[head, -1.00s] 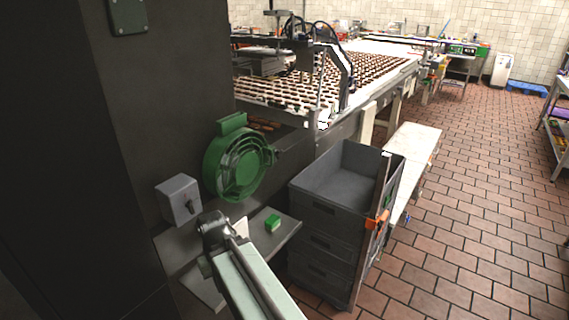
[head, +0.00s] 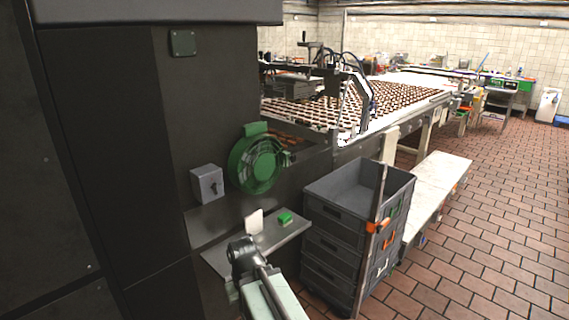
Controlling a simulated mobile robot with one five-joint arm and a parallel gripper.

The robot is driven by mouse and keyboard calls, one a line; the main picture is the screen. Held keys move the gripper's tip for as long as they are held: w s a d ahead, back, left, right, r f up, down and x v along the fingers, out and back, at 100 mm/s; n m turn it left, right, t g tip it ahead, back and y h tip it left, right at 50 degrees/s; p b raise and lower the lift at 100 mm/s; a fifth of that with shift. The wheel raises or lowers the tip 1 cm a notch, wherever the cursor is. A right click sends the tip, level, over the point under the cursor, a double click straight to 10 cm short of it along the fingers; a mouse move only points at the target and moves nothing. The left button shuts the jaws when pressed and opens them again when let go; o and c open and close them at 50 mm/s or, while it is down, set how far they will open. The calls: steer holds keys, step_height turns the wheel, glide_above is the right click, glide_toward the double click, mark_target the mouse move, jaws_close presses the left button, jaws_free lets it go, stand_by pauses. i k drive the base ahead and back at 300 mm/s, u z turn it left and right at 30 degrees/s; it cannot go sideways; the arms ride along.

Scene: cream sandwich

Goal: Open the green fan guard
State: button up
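The green fan guard (head: 262,166) is a round ringed grille on the dark machine wall, left of the middle of the head view. It sits flat over its green round housing (head: 240,160) and looks closed. A small dark latch or knob shows at its right edge. My arm reaches up from the bottom of the view and stands below the fan, apart from it. The arm's upper joint shows, but my gripper's fingers cannot be made out.
A grey switch box (head: 207,184) is left of the fan. Below is a metal shelf (head: 262,242) with a green block (head: 285,218) and a white card (head: 254,222). Stacked grey crates (head: 335,215) stand to the right. The tiled floor (head: 480,215) is free farther right.

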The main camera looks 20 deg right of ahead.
mark_target(264, 166)
steer(key=u, duration=0.15)
steer(key=i, duration=1)
steer(key=u, duration=0.05)
